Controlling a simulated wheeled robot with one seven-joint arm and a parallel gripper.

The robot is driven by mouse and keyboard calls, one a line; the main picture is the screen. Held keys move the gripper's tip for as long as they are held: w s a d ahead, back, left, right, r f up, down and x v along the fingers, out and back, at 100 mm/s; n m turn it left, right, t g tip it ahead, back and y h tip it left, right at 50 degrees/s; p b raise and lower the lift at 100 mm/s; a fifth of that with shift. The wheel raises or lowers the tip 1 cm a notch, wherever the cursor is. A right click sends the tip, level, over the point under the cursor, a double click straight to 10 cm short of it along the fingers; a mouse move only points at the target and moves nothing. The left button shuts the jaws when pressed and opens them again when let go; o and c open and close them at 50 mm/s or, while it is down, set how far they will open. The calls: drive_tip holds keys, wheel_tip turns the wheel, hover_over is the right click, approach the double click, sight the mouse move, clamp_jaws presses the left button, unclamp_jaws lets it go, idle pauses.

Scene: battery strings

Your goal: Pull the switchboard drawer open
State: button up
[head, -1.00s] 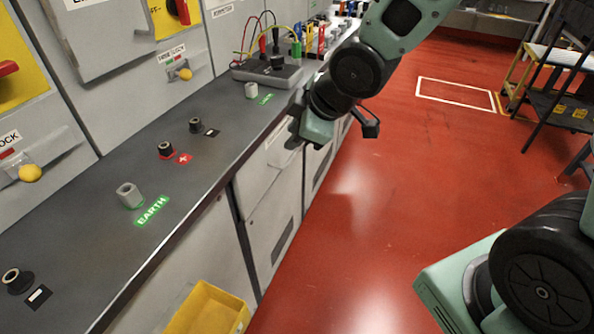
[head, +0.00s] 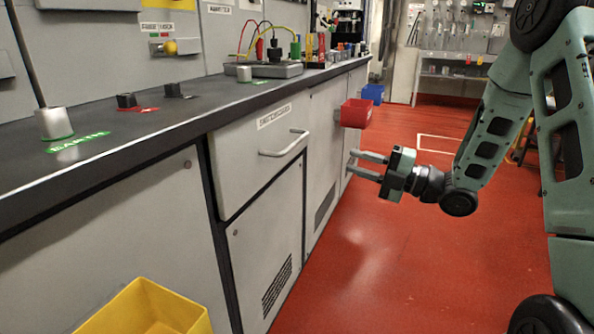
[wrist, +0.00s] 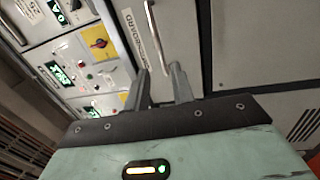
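The switchboard drawer (head: 255,150) is a grey front under the dark worktop, with a white label and a light bar handle (head: 284,144). It looks closed, flush with the cabinet. My gripper (head: 351,164) is in front of the cabinet, to the right of the handle and apart from it, with its two fingers spread and nothing between them. In the wrist view the handle (wrist: 158,38) lies beyond the fingertips of my gripper (wrist: 159,68), and the label on the drawer front (wrist: 138,35) shows beside it.
A red bin (head: 355,113) and a blue bin (head: 372,94) hang on the cabinet fronts further back. A yellow bin (head: 150,310) is at the near left. A vented door (head: 268,250) is below the drawer. The red floor (head: 370,270) is clear.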

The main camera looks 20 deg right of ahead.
sight(297, 140)
drive_tip(key=shift+n+y, duration=0.4)
drive_tip(key=b+x, duration=0.3)
drive_tip(key=x, duration=1.2)
drive_tip(key=shift+w+a, duration=0.15)
drive_tip(key=shift+w, duration=0.15)
clamp_jaws()
